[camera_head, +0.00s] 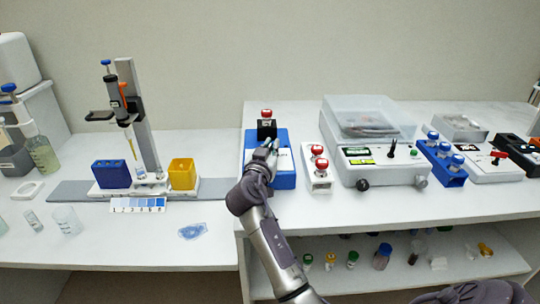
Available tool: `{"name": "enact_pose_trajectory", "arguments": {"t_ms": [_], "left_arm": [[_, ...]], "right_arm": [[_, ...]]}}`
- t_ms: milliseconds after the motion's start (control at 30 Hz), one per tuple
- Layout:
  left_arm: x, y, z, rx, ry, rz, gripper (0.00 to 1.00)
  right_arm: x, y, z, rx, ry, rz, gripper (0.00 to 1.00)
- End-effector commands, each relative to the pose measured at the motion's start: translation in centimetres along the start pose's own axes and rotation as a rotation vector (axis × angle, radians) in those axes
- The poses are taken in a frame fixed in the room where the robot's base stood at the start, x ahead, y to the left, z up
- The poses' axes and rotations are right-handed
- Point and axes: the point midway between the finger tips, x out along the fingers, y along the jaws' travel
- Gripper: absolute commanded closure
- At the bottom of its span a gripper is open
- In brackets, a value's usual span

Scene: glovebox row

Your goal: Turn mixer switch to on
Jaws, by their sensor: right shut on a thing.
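The blue mixer (285,180) stands near the left end of the right-hand bench, with a black block (266,130) holding a red-capped vial (266,114) at its back. My right gripper (270,147) reaches over the mixer's top from the front, just in front of the black block. It is shut on a small part there, which appears to be the mixer switch. The fingers and wrist hide this part, so its position cannot be read. My left gripper is not in view.
A white rack with red-capped vials (319,178) stands close to the right of the mixer. Beyond it are a balance (385,172) with a clear cover, a blue vial rack (441,165) and a box with a red lever (482,164). The bench front is mostly clear.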

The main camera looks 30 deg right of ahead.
Motion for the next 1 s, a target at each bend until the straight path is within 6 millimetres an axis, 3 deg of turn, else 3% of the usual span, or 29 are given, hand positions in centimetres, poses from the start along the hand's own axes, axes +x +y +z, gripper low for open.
{"name": "enact_pose_trajectory", "arguments": {"t_ms": [433,467,600,1000], "left_arm": [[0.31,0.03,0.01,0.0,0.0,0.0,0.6],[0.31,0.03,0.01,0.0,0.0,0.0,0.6],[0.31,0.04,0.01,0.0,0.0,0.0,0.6],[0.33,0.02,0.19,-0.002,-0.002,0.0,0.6]], "right_arm": [[0.03,0.1,0.09,-0.002,-0.002,0.015,1.0],[0.03,0.1,0.08,-0.002,-0.002,0.015,0.87],[0.03,0.09,0.06,-0.002,-0.002,0.014,0.64],[-0.73,-0.02,0.11,-0.001,-0.002,0.011,0.62]]}}
